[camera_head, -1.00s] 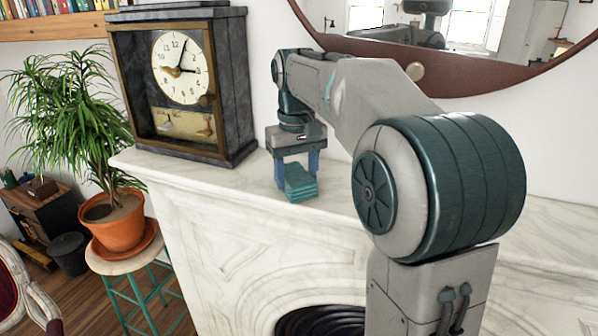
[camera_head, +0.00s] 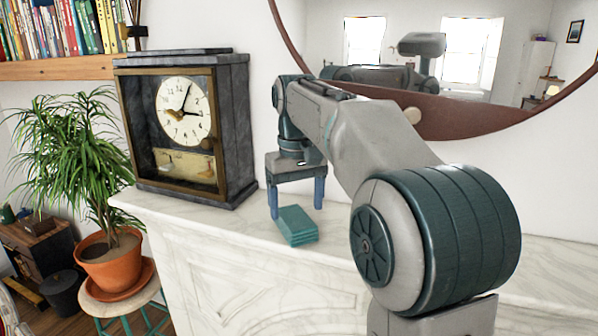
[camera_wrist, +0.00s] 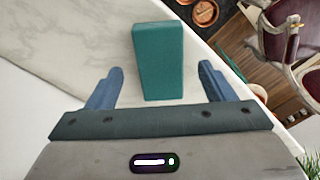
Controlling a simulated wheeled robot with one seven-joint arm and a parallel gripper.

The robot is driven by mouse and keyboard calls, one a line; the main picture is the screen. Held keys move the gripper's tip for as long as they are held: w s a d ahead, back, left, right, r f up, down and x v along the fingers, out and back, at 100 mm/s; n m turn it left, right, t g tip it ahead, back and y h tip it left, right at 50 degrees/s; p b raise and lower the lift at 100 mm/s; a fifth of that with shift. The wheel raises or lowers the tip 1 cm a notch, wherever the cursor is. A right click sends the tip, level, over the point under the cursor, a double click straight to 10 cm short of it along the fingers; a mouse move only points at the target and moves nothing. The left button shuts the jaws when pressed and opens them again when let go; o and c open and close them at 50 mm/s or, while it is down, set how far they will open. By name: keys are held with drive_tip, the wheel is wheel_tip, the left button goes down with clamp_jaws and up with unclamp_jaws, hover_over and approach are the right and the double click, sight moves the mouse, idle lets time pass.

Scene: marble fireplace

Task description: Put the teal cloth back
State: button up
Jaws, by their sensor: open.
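The teal cloth (camera_head: 297,226) is a small folded, layered block lying flat on the white marble mantel, near its front edge and to the right of the clock. My gripper (camera_head: 297,210) is open and empty, pointing down just above and behind the cloth, with its two blue fingers apart. In the wrist view the cloth (camera_wrist: 159,62) shows between and beyond the open fingers (camera_wrist: 160,75), with no finger touching it that I can see.
A dark marble clock (camera_head: 185,125) stands on the mantel (camera_head: 215,220) to the left. A round mirror (camera_head: 450,120) hangs behind my arm. A potted plant (camera_head: 110,262) sits on a stool left of the mantel. Bare marble lies around the cloth.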

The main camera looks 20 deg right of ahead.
sight(297, 219)
wheel_tip(297, 219, up, 9)
drive_tip(key=shift+f+p, duration=0.15)
drive_tip(key=shift+p, duration=0.15)
drive_tip(key=s+f+m+t, duration=0.1)
drive_tip(key=s+f+t, duration=0.3)
drive_tip(key=s+f, duration=1.6)
wheel_tip(297, 219, down, 3)
drive_tip(key=shift+s+f+m, duration=0.1)
drive_tip(key=shift+s+m, duration=0.1)
drive_tip(key=shift+m, duration=0.2)
drive_tip(key=shift+s+r, duration=0.2)
drive_tip(key=shift+s, duration=0.3)
